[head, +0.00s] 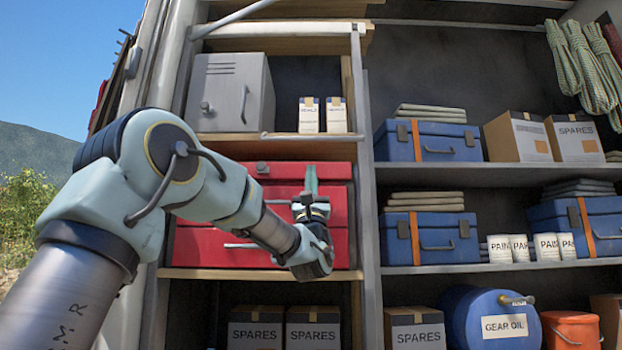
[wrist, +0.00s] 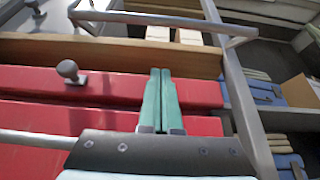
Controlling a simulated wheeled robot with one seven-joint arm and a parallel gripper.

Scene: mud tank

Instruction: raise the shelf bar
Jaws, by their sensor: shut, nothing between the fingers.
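A thin grey metal bar (head: 312,136) runs across the front of the wooden shelf above the red toolbox, low at the shelf's edge. In the wrist view the bar (wrist: 165,18) crosses the top of the picture, with bent ends reaching back toward the shelf. My gripper (head: 311,172) is below the bar, in front of the red toolbox, with its green fingers pointing up. In the wrist view the green fingers (wrist: 160,78) lie side by side, shut and empty. They appear apart from the bar.
A grey metal cabinet (head: 230,92) and two small white boxes (head: 322,115) stand on the shelf behind the bar. The red toolbox (head: 290,182) is below. A grey upright post (head: 367,200) stands right of my gripper. Another bar (head: 285,30) crosses higher up.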

